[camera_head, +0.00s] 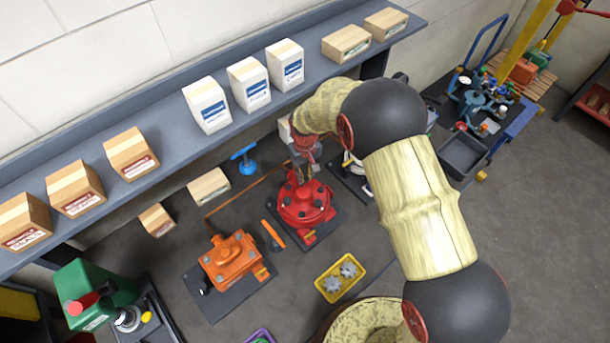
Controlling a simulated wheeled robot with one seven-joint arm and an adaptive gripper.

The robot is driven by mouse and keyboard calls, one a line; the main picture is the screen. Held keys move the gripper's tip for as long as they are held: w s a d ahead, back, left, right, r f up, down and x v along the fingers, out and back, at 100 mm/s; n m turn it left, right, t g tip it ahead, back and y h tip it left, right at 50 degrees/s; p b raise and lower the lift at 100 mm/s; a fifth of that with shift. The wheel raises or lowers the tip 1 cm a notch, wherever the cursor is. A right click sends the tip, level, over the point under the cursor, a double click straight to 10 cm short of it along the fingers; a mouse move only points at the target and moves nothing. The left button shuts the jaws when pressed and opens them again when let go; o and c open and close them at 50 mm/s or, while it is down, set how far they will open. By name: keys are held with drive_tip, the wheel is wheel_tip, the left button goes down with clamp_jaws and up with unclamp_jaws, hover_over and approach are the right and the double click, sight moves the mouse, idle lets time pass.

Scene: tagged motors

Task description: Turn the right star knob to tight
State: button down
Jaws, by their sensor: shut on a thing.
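The red motor (306,204) stands upright on a dark base plate in the middle of the bench, with bolts around its round top. My gripper (302,177) points down at the top rear of this motor, and its fingers are shut on a small part there. This part appears to be the right star knob, but the fingers hide nearly all of it, so its shape and turn cannot be told. The orange motor (231,260) sits to the left on its own dark plate, with a tag at its side.
A yellow tray (328,290) with grey gears lies in front of the red motor. An orange-handled tool (273,235) lies between the motors. A blue valve-like part (244,158) and small cartons stand behind. The shelf (170,95) with boxes runs along the wall.

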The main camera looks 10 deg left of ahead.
drive_tip(key=m+b, duration=0.2)
drive_tip(key=m, duration=0.2)
drive_tip(key=shift+f, duration=0.1)
drive_tip(key=m+b, duration=0.1)
drive_tip(key=m, duration=0.2)
drive_tip(key=shift+m, duration=0.3)
drive_tip(key=m+b, duration=0.1)
drive_tip(key=m, duration=0.2)
drive_tip(key=shift+m, duration=0.3)
drive_tip(key=shift+w+r+m+b, duration=0.15)
drive_tip(key=shift+m+b, duration=0.45)
drive_tip(key=shift+m, duration=1.1)
drive_tip(key=shift+a+r, duration=0.1)
drive_tip(key=c, duration=2.1)
unclamp_jaws()
drive_tip(key=o, duration=0.5)
